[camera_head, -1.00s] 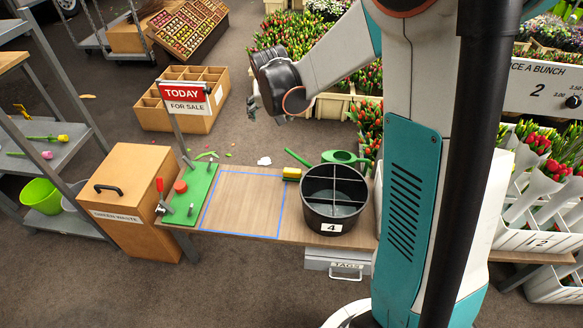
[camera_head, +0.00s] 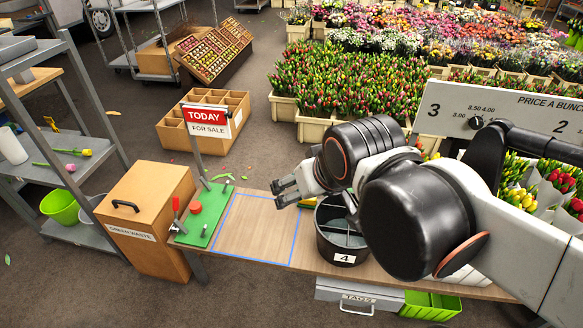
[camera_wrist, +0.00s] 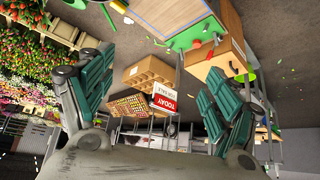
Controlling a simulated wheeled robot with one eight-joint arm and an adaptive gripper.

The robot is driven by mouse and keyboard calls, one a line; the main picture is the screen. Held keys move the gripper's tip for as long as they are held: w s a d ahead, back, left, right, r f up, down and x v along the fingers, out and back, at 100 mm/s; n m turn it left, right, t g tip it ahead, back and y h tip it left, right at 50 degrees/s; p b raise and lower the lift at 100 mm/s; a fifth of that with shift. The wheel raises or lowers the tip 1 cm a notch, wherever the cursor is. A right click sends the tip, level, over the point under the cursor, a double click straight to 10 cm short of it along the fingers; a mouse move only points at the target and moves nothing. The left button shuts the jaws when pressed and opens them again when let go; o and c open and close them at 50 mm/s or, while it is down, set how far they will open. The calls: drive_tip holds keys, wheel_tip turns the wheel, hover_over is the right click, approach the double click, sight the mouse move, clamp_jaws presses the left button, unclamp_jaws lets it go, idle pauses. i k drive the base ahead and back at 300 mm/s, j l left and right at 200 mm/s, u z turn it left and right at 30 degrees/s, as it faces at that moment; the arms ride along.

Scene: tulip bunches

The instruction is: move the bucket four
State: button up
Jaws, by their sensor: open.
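The black bucket marked 4 (camera_head: 343,246) stands upright on the wooden bench (camera_head: 268,208), just right of the blue taped outline (camera_head: 255,228). It has dividers inside, and my arm hides its right and upper part. My gripper (camera_head: 277,193) is open and empty, to the left of the bucket's rim and above the bench's back edge. In the wrist view, the two green-padded fingers of my gripper (camera_wrist: 150,85) are spread wide with nothing between them. I cannot make out the bucket in the wrist view.
A green board with a clamp (camera_head: 203,215) and the TODAY sign (camera_head: 207,120) stand left of the outline. The outlined area is bare. Tulip crates (camera_head: 345,95) fill the back.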

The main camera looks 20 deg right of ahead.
sight(341, 246)
drive_tip(key=z, duration=0.95)
